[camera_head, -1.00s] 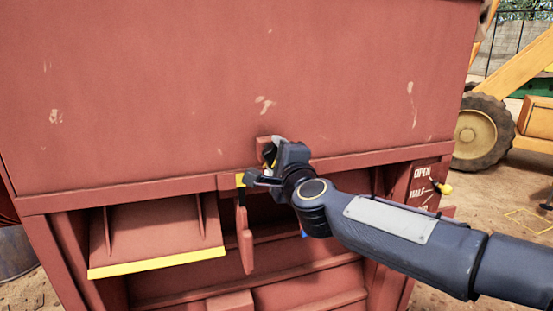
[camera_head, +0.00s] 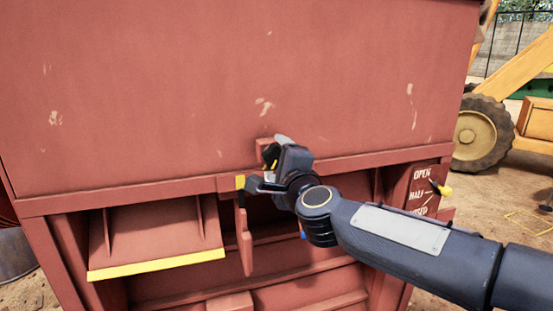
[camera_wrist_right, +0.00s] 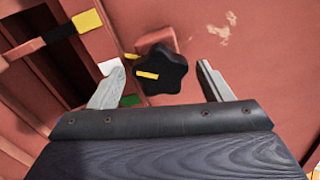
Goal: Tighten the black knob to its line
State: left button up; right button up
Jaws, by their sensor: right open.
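The black knob (camera_wrist_right: 161,70) is star-shaped with a yellow pointer stripe and sits on a red block on the crusher's wall. It shows in the right wrist view, between the two fingers of my right gripper (camera_wrist_right: 160,85). The fingers are apart, one on each side of the knob, and I see a gap on both sides. In the head view my right gripper (camera_head: 268,160) is at the red machine's ledge and hides most of the knob. My left gripper is out of view.
The red crusher body (camera_head: 230,80) fills most of the head view. A hanging red lever (camera_head: 244,235) and a yellow-edged flap (camera_head: 155,262) are below the ledge. A yellow-tipped handle (camera_head: 444,190) stands by the OPEN/HALF label plate at right.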

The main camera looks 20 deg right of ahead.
jog(key=s, duration=0.6)
jog(key=shift+s+p, duration=0.15)
jog(key=shift+p, duration=0.2)
jog(key=shift+d, duration=0.15)
jog(key=s+d+f+n+g+y, duration=0.3)
jog(key=s+f+n+g, duration=0.9)
jog(key=s+f+n, duration=1)
jog(key=s+r+m+p, duration=0.3)
jog(key=s+r+p, duration=0.1)
jog(key=r+p, duration=0.7)
jog(key=p, duration=0.3)
jog(key=shift+m+p, duration=0.3)
jog(key=shift+s+d, duration=0.1)
